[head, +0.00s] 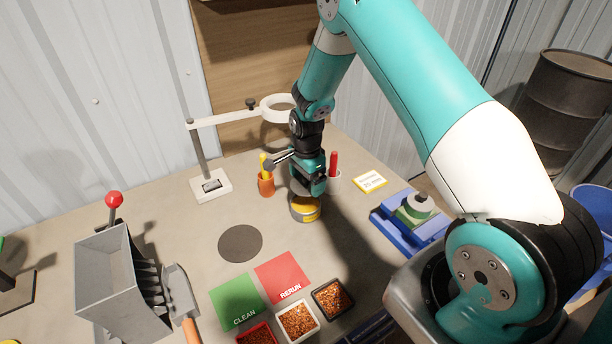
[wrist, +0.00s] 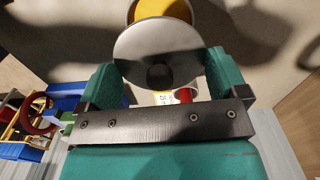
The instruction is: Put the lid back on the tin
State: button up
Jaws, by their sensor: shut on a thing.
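The tin (head: 305,212), yellow with a grey band, stands on the bench below my gripper (head: 308,190). In the wrist view, the tin (wrist: 178,10) shows its yellow inside and pale rim at the top edge, partly hidden behind the lid. The lid (wrist: 150,45) is a round grey disc with a dark knob. It sits between the two green fingers of my gripper (wrist: 163,64), which is shut on it. The lid overlaps the tin in that view but is off-centre from it. I cannot tell how far above the rim it is.
An orange cup (head: 266,186) and a red-handled tool (head: 333,165) stand close to the gripper. A ring lamp stand (head: 212,184) is behind left. A blue fixture (head: 398,232) is right. A dark round mat (head: 240,243) lies bare in front left.

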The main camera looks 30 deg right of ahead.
jog(key=shift+f+b, duration=2)
jog(key=shift+f, duration=1.15)
jog(key=shift+a, duration=0.15)
jog(key=o, duration=0.6)
jog(key=shift+r, duration=0.1)
